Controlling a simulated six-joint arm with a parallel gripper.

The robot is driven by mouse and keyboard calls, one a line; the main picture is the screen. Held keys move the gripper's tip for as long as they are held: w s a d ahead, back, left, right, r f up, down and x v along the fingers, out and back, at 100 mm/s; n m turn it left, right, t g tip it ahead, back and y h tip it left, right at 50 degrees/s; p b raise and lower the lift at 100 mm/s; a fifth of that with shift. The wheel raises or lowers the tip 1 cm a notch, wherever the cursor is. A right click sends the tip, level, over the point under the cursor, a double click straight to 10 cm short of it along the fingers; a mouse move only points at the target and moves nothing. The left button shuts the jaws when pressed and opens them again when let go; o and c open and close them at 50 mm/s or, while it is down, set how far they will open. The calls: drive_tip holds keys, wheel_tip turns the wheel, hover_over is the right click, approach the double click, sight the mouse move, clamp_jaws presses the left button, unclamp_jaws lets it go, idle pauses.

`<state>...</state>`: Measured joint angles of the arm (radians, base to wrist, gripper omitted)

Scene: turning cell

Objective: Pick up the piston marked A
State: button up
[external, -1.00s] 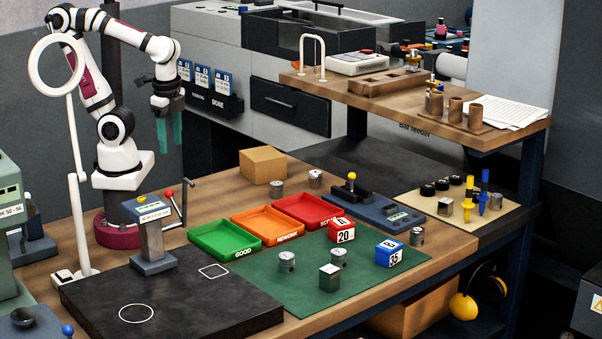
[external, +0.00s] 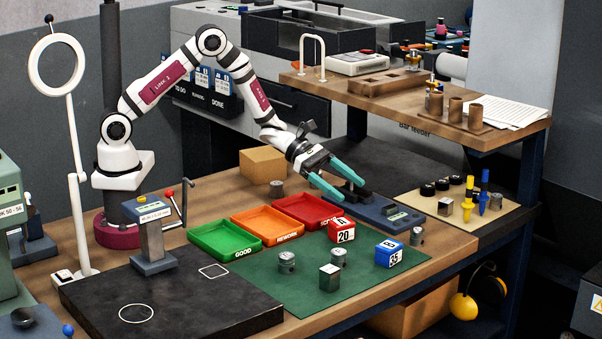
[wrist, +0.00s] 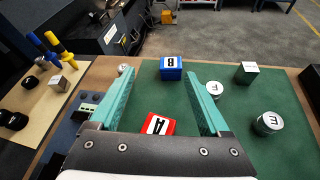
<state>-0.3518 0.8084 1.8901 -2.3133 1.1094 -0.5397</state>
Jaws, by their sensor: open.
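My gripper (external: 352,191) has two teal fingers, is open and empty, and hangs above the bench near the red tray and the blue fixture. It also shows in the wrist view (wrist: 159,76), fingers apart. I cannot tell which piston is marked A.
A red block (external: 341,231) topped A and a blue block (external: 389,254) topped B stand on the mat, with a metal cube (external: 329,278). Green (external: 227,255), orange (external: 268,238) and red (external: 322,222) trays lie left of my gripper. Another piston (external: 277,188) stands behind.

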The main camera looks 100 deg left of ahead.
drive_tip(key=a+f+n+y, duration=0.1)
drive_tip(key=w+a+f+n, duration=0.1)
drive_tip(key=a+f+n, duration=0.1)
drive_tip(key=w+a+f+n+t+y, duration=0.1)
drive_tip(key=a+f, duration=0.1)
drive_tip(key=shift+w+a+n+y, duration=0.15)
drive_tip(key=shift+a+n+y, duration=0.05)
drive_tip(key=shift+n+y, duration=0.1)
approach(414, 228)
drive_tip(key=shift+w+d+f, duration=0.35)
drive_tip(key=shift+w+f, duration=0.05)
drive_tip(key=shift+w, duration=0.15)
drive_tip(key=shift+w+d+f, duration=0.4)
drive_tip(key=shift+w, duration=0.15)
drive_tip(key=x, duration=0.5)
drive_tip(key=shift+w+a, duration=0.1)
drive_tip(key=shift+w, duration=0.35)
drive_tip(key=shift+r, duration=0.1)
clamp_jaws()
